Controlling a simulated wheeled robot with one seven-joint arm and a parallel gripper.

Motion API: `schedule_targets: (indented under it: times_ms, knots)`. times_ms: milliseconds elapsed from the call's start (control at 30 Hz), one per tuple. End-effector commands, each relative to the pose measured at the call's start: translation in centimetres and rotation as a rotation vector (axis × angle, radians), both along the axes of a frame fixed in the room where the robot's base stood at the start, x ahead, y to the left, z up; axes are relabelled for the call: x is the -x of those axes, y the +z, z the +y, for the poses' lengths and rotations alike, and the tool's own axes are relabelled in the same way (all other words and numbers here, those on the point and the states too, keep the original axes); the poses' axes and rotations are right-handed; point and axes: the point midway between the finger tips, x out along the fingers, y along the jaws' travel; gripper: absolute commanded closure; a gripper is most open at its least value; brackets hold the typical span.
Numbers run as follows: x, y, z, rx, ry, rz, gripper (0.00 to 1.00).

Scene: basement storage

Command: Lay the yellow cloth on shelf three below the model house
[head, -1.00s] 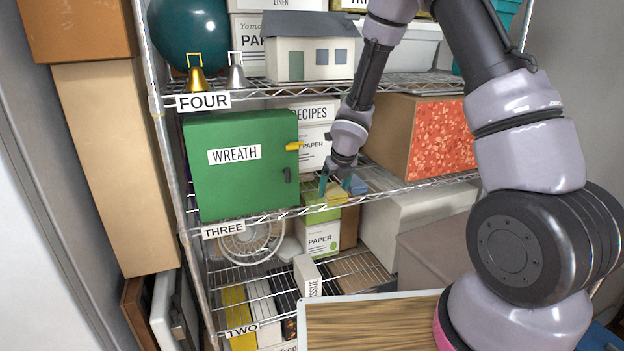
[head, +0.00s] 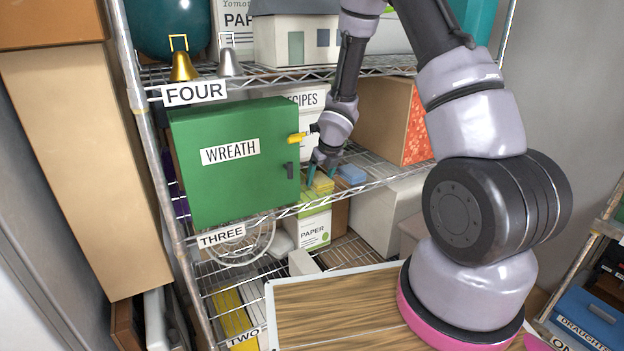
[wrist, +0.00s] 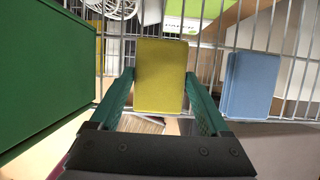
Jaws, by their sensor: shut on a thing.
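The yellow cloth (head: 320,185) is a folded flat rectangle at shelf three, at the front edge, right of the green wreath box. It also shows in the wrist view (wrist: 160,76), over the wires. My gripper (head: 320,176) reaches down from above and is shut on the cloth, with one teal finger at each side edge. I cannot tell whether the cloth rests on the wires or hangs just above. The model house (head: 296,38), white with a grey roof, stands on shelf four, above and slightly left of the cloth. Shelf three's label (head: 221,236) is at its front left.
The green wreath box (head: 234,162) stands close left of my gripper, its door handle facing out. A folded blue cloth (head: 351,173) lies close right; it also shows in the wrist view (wrist: 250,84). A carton with an orange patterned side (head: 388,118) stands farther right. Shelf four overhangs my forearm.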

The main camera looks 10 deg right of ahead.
Motion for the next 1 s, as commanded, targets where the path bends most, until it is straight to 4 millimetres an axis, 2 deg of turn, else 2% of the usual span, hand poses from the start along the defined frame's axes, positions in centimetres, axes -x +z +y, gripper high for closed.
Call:
schedule_targets:
  times_ms: [333,367,400,733,1000]
  knots:
    - [0.0,-0.3,0.0,0.000,0.001,0.000,0.64]
    - [0.0,-0.3,0.0,0.000,0.001,0.000,0.12]
    - [0.0,-0.3,0.0,0.000,0.000,0.000,0.00]
    - [0.0,0.2,-0.1,-0.001,-0.001,-0.002,0.00]
    - [1.5,4.2,-0.7,-0.004,-0.004,-0.003,0.00]
